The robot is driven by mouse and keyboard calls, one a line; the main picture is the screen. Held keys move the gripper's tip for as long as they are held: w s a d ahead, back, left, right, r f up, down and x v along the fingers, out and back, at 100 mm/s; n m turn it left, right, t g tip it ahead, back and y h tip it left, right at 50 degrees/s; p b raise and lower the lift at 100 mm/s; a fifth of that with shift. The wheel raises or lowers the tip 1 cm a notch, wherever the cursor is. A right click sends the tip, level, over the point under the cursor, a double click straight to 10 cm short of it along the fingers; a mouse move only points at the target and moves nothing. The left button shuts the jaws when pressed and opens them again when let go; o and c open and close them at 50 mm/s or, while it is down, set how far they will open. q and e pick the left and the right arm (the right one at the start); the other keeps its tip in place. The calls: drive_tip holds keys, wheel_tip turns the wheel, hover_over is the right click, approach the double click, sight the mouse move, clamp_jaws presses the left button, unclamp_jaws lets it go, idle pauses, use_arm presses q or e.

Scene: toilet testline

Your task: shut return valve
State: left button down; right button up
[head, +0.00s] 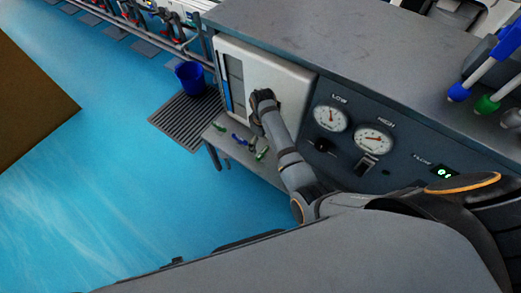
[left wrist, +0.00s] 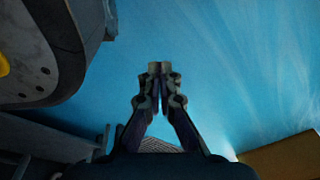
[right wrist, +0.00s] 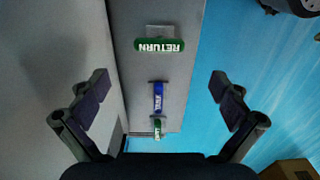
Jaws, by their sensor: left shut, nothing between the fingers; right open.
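The return valve's green handle (right wrist: 159,45), marked RETURN upside down, lies crosswise at the top of the right wrist view. Below it, a blue handle (right wrist: 157,97) and another green handle (right wrist: 157,129) run lengthwise. In the head view the return handle (head: 262,153) is the lower-right one on the low grey shelf. My right gripper (head: 263,98) is in front of the white panel, above the shelf. Its open fingers (right wrist: 158,88) are apart with nothing gripped. My left gripper (left wrist: 157,70) is shut and empty over blue floor, out of the head view.
The white panel (head: 290,78) and the dark gauge panel (head: 345,150) stand beside the shelf. A blue bucket (head: 190,77) stands by a floor grate (head: 185,117). A brown board (head: 30,110) is at left. The blue floor is open between.

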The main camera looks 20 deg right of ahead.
sight(262, 152)
wheel_tip(262, 152, down, 7)
drive_tip(key=shift+d+r+b, duration=0.1)
drive_tip(key=shift+r+b, duration=0.05)
drive_tip(key=shift+b, duration=0.9)
drive_tip(key=shift+f, duration=0.8)
drive_tip(key=shift+f+b, duration=0.3)
use_arm(q)
drive_tip(key=w+d+r, duration=0.1)
drive_tip(key=w+r, duration=0.1)
drive_tip(key=w, duration=0.3)
drive_tip(key=shift+w+r, duration=0.25)
drive_tip(key=shift+r, duration=0.1)
use_arm(e)
drive_tip(key=shift+c, duration=0.4)
drive_tip(key=c, duration=1)
